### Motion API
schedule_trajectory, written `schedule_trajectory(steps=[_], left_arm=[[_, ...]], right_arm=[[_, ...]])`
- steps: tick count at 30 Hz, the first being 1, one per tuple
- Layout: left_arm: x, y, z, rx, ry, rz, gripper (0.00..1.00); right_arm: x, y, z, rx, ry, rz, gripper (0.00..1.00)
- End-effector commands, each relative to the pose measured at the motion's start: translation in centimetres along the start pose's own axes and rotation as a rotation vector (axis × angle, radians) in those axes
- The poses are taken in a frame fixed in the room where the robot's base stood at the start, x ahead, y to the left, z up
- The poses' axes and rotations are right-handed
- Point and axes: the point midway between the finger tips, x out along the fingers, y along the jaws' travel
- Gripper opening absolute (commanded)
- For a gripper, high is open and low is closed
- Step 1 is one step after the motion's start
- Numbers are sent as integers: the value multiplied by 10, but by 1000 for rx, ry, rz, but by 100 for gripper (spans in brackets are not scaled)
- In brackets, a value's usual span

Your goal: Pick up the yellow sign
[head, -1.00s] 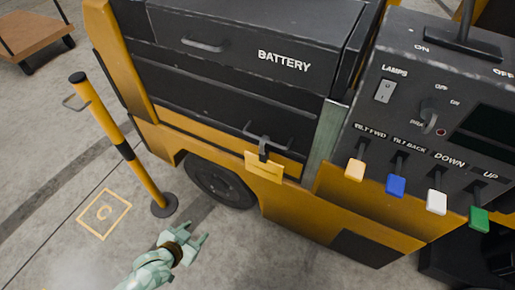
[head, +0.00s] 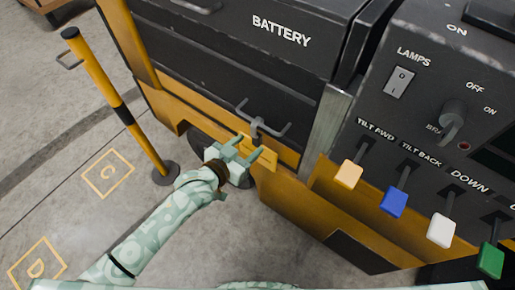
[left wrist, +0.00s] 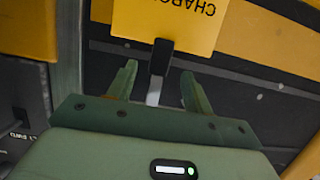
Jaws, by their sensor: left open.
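The yellow sign (head: 266,161) hangs by a dark strap or clip (head: 257,130) from a drawer handle (head: 277,129) on the black and yellow battery vehicle. My left gripper (head: 250,147) is open, right in front of the sign, and partly covers it. In the left wrist view the sign (left wrist: 168,20) shows part of the upside-down word "CHARG". The dark clip (left wrist: 162,58) lies between the spread fingers of my left gripper (left wrist: 157,75), seemingly without contact. My right gripper is not in view.
A control panel with a lamps switch (head: 399,82) and coloured levers, such as a blue one (head: 394,202), stands to the right. A yellow and black post (head: 118,110) stands at the left. Bare floor with painted squares (head: 107,174) lies below it.

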Motion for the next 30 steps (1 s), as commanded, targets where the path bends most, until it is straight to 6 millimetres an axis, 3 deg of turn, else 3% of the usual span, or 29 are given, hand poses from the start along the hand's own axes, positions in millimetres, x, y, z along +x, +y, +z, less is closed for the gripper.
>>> schedule_trajectory(steps=[12,20,25,30], left_arm=[[53,0,6,0,-1,0,51],[55,0,3,2,0,0,51],[55,0,3,2,0,0,4],[55,0,3,2,1,0,0]], right_arm=[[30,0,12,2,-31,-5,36],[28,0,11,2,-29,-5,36],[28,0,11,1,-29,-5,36],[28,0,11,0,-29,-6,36]])
